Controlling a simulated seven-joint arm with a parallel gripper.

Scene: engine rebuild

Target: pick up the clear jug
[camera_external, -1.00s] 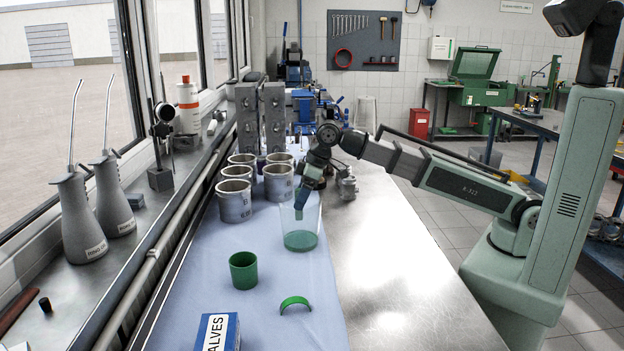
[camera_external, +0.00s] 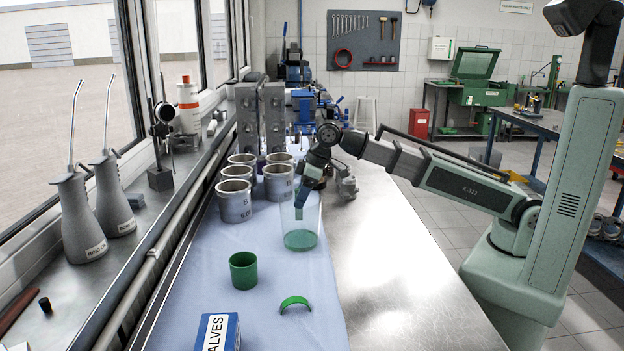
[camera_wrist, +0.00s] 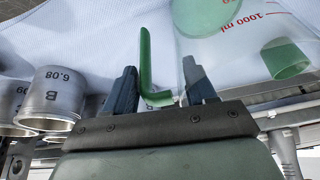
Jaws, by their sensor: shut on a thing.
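The clear jug (camera_external: 300,238), with a green tint at its base, stands upright on the blue cloth (camera_external: 270,290), as far as I can tell. In the wrist view the clear jug (camera_wrist: 222,45) shows red 1000 ml markings and a green handle (camera_wrist: 146,60). My gripper (camera_external: 298,208) reaches down at the jug's rim from behind. In the wrist view my gripper (camera_wrist: 160,75) has the green handle between its fingers, and the right finger appears behind the clear wall. It is shut on the jug at its handle side.
A blue box (camera_external: 217,333) is at the front. Bare steel bench (camera_external: 400,280) lies to the right.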

